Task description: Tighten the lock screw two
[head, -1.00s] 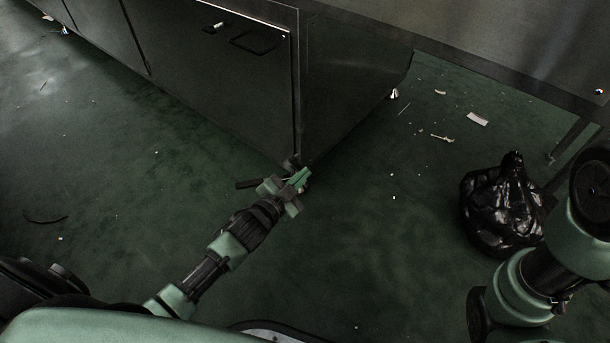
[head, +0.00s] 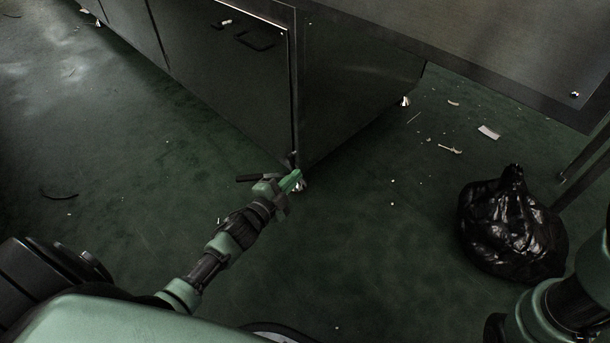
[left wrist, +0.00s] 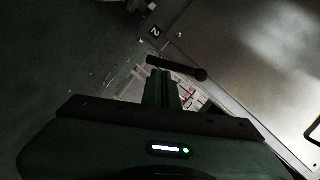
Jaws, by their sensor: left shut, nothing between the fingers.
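A dark bar-shaped handle (head: 252,178), which looks like the lock screw's lever, is low at the near corner of the dark cabinet (head: 225,75). It also shows in the left wrist view (left wrist: 177,68), just beyond the fingertips. A small tag marked 2 (left wrist: 154,32) is near it. My left gripper (head: 291,180) is at the cabinet's bottom corner, shut and empty, its green fingers (left wrist: 163,88) pointing at the bar. Whether they touch it I cannot tell. The screw's shaft is hidden. My right arm shows at the right edge; its gripper is out of view.
A black rubbish bag (head: 510,225) stands on the green floor at the right. Scraps of litter (head: 488,132) lie behind it. Metal feet (head: 404,101) carry the cabinet. A large metal panel (head: 470,50) overhangs at the upper right. The floor between cabinet and bag is mostly clear.

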